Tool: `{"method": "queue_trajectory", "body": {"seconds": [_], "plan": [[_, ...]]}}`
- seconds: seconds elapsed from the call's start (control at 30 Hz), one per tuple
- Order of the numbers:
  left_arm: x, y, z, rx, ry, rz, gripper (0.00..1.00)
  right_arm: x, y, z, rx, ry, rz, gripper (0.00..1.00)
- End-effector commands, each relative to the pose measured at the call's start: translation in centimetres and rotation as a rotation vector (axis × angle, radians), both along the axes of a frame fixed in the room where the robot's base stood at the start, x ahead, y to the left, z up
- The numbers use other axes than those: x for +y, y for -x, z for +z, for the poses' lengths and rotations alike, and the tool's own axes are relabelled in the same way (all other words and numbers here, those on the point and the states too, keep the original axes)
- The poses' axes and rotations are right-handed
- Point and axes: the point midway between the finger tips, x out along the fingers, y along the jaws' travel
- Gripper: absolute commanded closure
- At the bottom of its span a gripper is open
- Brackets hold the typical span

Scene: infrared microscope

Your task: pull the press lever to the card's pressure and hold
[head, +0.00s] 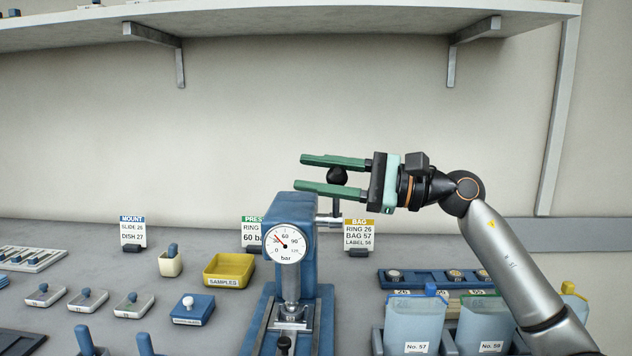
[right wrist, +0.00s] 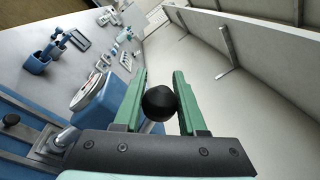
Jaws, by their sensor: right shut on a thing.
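The blue press (head: 289,215) stands in the middle of the bench in the head view. Its round gauge (head: 286,243) has a needle pointing up and left, below the 60 mark. The PRESS card (head: 252,233) behind it is partly hidden and shows "60 b". The lever rises at the press's right side and ends in a black knob (head: 337,176). My right gripper (head: 300,172) is shut on this knob, with the green fingers on either side. The knob (right wrist: 160,103) also shows between the fingers in the right wrist view. My left gripper is not in view.
The MOUNT card (head: 132,233) and BAG card (head: 359,237) stand at the back. A yellow samples tray (head: 229,271) and several small blocks lie left of the press. Bag holders, including No. 57 (head: 414,325), stand at the right. A shelf (head: 280,22) hangs above.

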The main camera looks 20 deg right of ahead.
Motion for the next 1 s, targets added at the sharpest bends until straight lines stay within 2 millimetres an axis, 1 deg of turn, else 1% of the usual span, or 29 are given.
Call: {"method": "queue_trajectory", "body": {"seconds": [0.03,0.13,0.73,0.77,1.0], "plan": [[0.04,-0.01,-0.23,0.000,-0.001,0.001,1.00,0.20,0.06,-0.54,0.009,0.004,0.008,1.00],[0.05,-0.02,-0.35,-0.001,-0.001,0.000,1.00,0.20,0.00,-0.70,0.010,0.004,0.009,1.00],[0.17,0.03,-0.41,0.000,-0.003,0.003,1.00,0.13,-0.12,-0.86,0.011,0.003,0.007,1.00],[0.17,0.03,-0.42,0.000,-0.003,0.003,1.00,0.13,-0.13,-0.87,0.011,0.003,0.007,0.58],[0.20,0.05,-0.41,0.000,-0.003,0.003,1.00,0.08,-0.13,-0.75,0.008,0.002,0.005,0.31]]}}
